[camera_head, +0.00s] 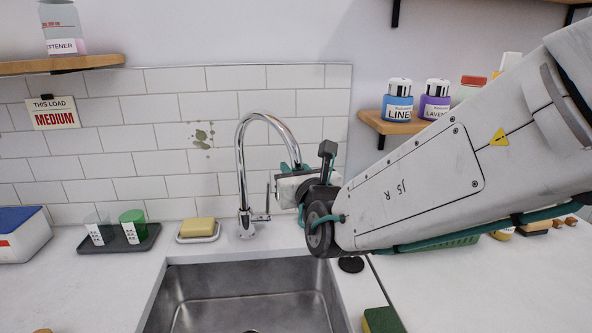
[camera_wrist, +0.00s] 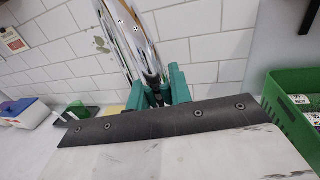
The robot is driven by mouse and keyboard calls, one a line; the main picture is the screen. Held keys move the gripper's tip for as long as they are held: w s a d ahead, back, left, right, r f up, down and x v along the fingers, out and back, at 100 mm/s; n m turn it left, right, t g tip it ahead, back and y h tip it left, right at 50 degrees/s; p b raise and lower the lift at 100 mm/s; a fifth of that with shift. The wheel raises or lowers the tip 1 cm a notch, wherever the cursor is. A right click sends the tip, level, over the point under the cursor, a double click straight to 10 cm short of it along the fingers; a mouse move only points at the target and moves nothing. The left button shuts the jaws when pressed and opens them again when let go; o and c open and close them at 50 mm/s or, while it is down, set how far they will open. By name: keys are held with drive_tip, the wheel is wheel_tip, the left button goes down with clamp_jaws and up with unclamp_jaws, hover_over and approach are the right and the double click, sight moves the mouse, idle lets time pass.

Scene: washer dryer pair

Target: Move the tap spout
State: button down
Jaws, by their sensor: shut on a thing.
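The chrome tap spout (camera_head: 240,150) rises behind the sink and arches over to the right, its end hidden behind my gripper. Its base and side lever (camera_head: 262,217) stand on the counter. My gripper (camera_head: 291,168) is at the down-turned end of the spout, right of the tap's upright. In the wrist view, the teal fingers of my gripper (camera_wrist: 158,88) are shut on the shiny spout (camera_wrist: 128,40), which runs up from between them. The exact contact is partly hidden by the fingers.
The steel sink (camera_head: 245,290) lies below. A soap dish (camera_head: 198,238) and a tray with cups (camera_head: 118,238) stand left of the tap. A sponge (camera_head: 382,320) lies at the front right. A green basket (camera_wrist: 292,105) is on the right. Tiled wall (camera_head: 180,130) stands close behind the tap.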

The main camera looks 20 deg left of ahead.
drive_tip(key=c, duration=1.3)
unclamp_jaws()
drive_tip(key=shift+a+r, duration=0.15)
drive_tip(key=shift+a, duration=0.05)
drive_tip(key=shift+d, duration=0.1)
drive_tip(key=shift+v, duration=3.9)
